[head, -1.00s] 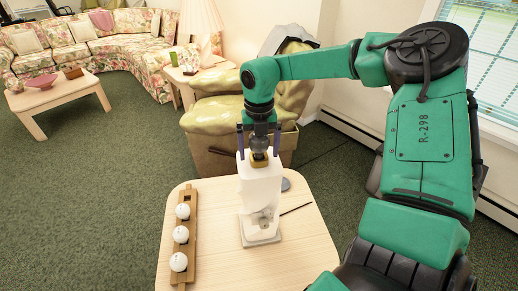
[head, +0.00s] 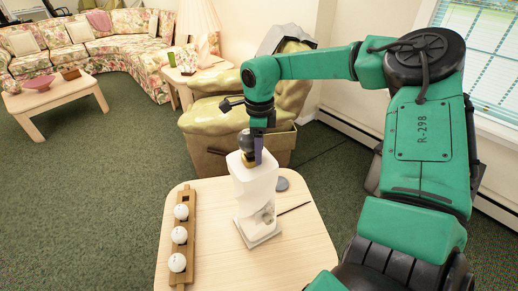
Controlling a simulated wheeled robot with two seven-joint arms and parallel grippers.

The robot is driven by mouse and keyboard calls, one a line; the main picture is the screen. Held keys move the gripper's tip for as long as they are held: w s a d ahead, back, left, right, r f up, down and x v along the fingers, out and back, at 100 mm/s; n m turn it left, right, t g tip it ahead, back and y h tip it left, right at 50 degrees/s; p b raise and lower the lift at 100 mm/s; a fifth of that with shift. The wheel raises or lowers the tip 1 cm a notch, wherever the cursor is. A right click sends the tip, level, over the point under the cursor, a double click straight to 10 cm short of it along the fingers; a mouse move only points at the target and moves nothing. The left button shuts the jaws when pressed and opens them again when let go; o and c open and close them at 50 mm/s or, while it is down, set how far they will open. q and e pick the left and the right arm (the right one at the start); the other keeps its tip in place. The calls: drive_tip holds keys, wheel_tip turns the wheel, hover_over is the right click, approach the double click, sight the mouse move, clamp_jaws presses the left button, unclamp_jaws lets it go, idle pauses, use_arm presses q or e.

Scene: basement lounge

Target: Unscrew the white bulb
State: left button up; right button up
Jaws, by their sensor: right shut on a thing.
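A tall white stand (head: 252,187) with a square base is on the light wooden table, with a yellowish socket (head: 249,161) at its top. A bulb (head: 245,141) is at the socket and looks dark grey here, partly hidden by the gripper. My right gripper (head: 252,150) points down from above and is shut on this bulb; one finger shows in front. Whether the bulb is still in the thread cannot be seen. Three white round bulbs (head: 179,235) sit in a wooden rack (head: 185,261) at the table's left; its far slot looks empty. My left gripper is not in view.
A dark disc (head: 282,184) and a thin dark stick (head: 294,208) lie right of the stand. The table (head: 215,262) is clear at the front and between rack and stand. A greenish armchair (head: 204,125) stands close behind the table.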

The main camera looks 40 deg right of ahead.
drive_tip(key=shift+n, duration=0.8)
clamp_jaws()
drive_tip(key=shift+w+n, duration=0.1)
drive_tip(key=shift+n, duration=0.5)
drive_tip(key=o, duration=0.8)
unclamp_jaws()
drive_tip(key=shift+w, duration=0.1)
